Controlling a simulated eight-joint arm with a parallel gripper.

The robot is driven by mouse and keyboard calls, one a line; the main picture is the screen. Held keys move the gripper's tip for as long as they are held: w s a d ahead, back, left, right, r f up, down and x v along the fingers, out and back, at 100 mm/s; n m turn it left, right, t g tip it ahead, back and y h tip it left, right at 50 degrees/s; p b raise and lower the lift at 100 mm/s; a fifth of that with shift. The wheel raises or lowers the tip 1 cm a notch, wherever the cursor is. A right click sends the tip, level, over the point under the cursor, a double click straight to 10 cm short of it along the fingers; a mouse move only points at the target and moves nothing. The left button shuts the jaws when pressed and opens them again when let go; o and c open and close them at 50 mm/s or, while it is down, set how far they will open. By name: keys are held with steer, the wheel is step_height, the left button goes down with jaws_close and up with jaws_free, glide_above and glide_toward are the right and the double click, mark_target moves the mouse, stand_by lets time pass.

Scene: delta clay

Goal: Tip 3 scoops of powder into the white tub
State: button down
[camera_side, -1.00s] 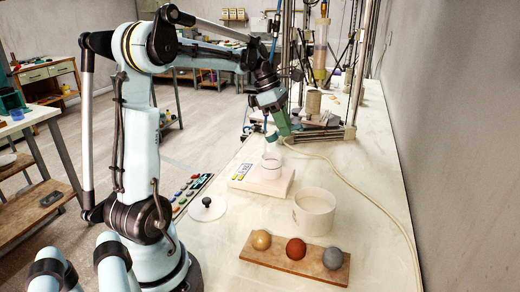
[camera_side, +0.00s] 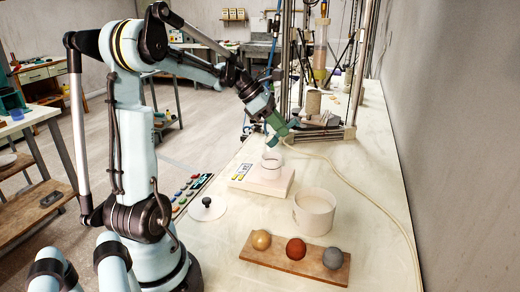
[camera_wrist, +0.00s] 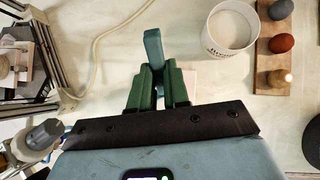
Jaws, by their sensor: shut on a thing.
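The white tub (camera_side: 314,212) stands upright and open on the bench. It also shows in the wrist view (camera_wrist: 231,30), with dark lettering on its side and a pale interior; I cannot tell how much powder is in it.
The white scale (camera_side: 262,180) sits left of the tub. A wooden board (camera_side: 270,267) with three balls is in front of it. A white lid (camera_side: 207,209) with a black knob lies at left. A pale hose (camera_side: 370,187) runs along the right. Metal stands rise behind.

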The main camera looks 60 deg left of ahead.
steer(key=shift+s+a+r+n+t, duration=0.25)
steer(key=shift+n+t, duration=0.15)
steer(key=shift+t, duration=0.2)
steer(key=t, duration=0.1)
steer(key=s+n+t, duration=0.1)
steer(key=shift+a+r+n+t, duration=0.2)
steer(key=shift+a+n+t, duration=0.1)
steer(key=shift+t, duration=0.1)
steer(key=n+t, duration=0.1)
steer(key=s+t+y, duration=0.1)
steer(key=t, duration=0.1)
steer(key=shift+a+r+n, duration=0.1)
steer(key=shift+a+n, duration=0.05)
steer(key=shift+n, duration=0.25)
steer(key=shift+w, duration=0.15)
